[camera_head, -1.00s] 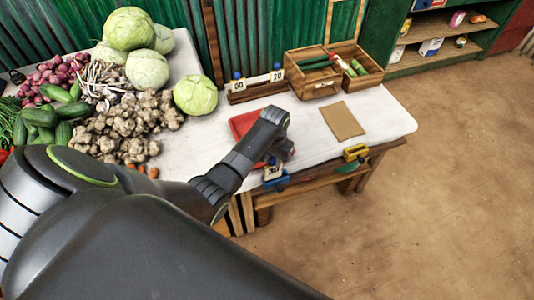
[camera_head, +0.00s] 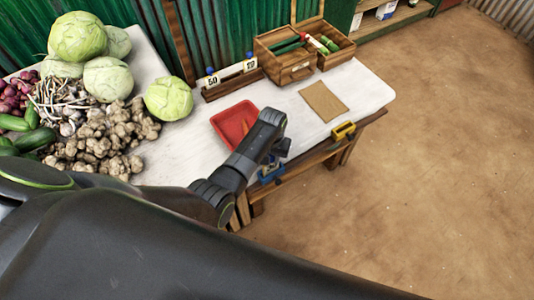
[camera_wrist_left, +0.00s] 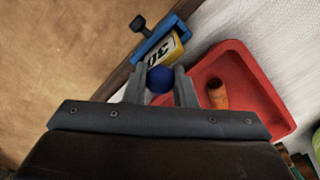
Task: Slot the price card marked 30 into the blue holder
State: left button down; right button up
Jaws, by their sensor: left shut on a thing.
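My left gripper (camera_head: 280,149) is over the front edge of the table. In the left wrist view the gripper (camera_wrist_left: 159,80) is shut on the dark blue knob (camera_wrist_left: 160,79) of the price card marked 30 (camera_wrist_left: 157,54). The card is pale with a yellow edge, and its number appears upside down there. The blue holder (camera_wrist_left: 168,36) is clamped to the table edge, and the card's far edge meets it in that view. I cannot tell whether the card is in the slot. The blue holder (camera_head: 271,174) is partly hidden by my arm in the head view. My right gripper is not in view.
A red tray (camera_head: 220,122) lies beside the gripper. A yellow holder (camera_head: 343,131) is clamped farther right on the edge. A wooden rack (camera_head: 232,88) holds other cards at the back. A brown mat (camera_head: 323,101), a wooden crate (camera_head: 296,72) and vegetables stand on the table.

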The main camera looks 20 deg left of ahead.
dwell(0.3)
pick_arm(q)
jog(key=c, duration=0.6)
grip_release()
jog(key=shift+o, duration=0.2)
jog(key=shift+r, duration=0.15)
notch_tip(320, 180, up, 7)
jog(key=p, duration=0.8)
jog(key=shift+s, duration=0.1)
dwell(0.5)
